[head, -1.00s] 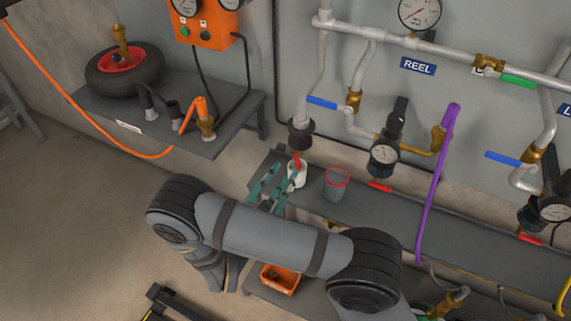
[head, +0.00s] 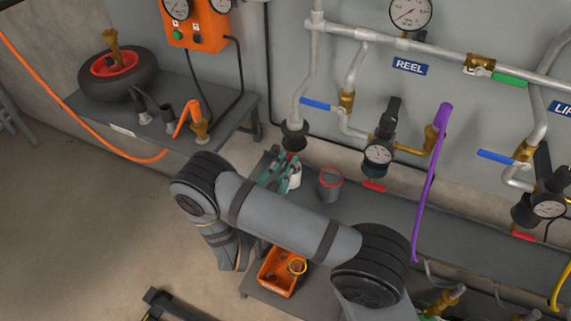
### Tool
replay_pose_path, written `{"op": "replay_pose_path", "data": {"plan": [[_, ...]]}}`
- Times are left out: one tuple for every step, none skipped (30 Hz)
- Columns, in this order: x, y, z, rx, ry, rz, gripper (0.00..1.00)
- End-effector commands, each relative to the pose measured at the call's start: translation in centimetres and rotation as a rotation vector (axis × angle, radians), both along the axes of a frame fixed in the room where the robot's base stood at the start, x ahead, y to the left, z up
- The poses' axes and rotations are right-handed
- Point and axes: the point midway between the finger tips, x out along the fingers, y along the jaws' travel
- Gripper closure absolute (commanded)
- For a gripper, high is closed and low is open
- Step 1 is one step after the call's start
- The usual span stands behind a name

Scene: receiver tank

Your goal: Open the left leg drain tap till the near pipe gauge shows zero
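The left leg pipe (head: 306,75) comes down the wall to a black fitting (head: 294,134) with a small red handle (head: 290,155) below it, which I take as the drain tap. My gripper (head: 282,168) has teal fingers that look apart, with tips close to the red handle. Contact cannot be told. A white container (head: 296,176) stands under the tap, partly hidden by the fingers. A round gauge (head: 410,12) sits on the upper pipe, and another gauge (head: 377,154) sits lower at the REEL branch. Their needle readings are too small to tell.
A grey red-rimmed cup (head: 330,185) stands right of the white container on the bench (head: 390,212). A purple hose (head: 430,180) hangs further right. A blue lever (head: 315,103) is above the tap. An orange bin (head: 277,272) is low behind my arm.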

Motion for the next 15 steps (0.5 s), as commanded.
{"op": "replay_pose_path", "data": {"plan": [[-0.01, 0.02, 0.00, 0.000, 0.000, 0.000, 0.85], [-0.01, 0.02, 0.01, 0.000, 0.000, 0.000, 0.87], [-0.01, 0.02, 0.01, 0.000, 0.000, 0.000, 0.89], [-0.01, 0.02, 0.01, 0.000, 0.000, 0.000, 0.91], [-0.01, 0.02, 0.01, 0.000, 0.000, 0.000, 0.92], [-0.01, 0.02, 0.01, 0.000, 0.000, 0.000, 0.95], [-0.01, 0.02, 0.01, 0.000, 0.000, 0.000, 0.97], [-0.01, 0.02, 0.01, 0.000, 0.000, 0.000, 0.98], [-0.01, 0.02, 0.01, 0.000, 0.000, 0.000, 1.00], [-0.02, 0.01, 0.01, 0.000, 0.000, 0.000, 1.00], [-0.02, 0.01, 0.01, 0.000, 0.000, 0.000, 1.00], [-0.02, 0.01, 0.01, 0.000, 0.000, 0.000, 1.00], [-0.02, 0.01, 0.01, 0.000, 0.000, 0.000, 1.00], [-0.02, 0.01, 0.01, 0.000, 0.000, 0.000, 1.00], [-0.02, 0.01, 0.00, 0.000, 0.000, 0.000, 1.00]]}}
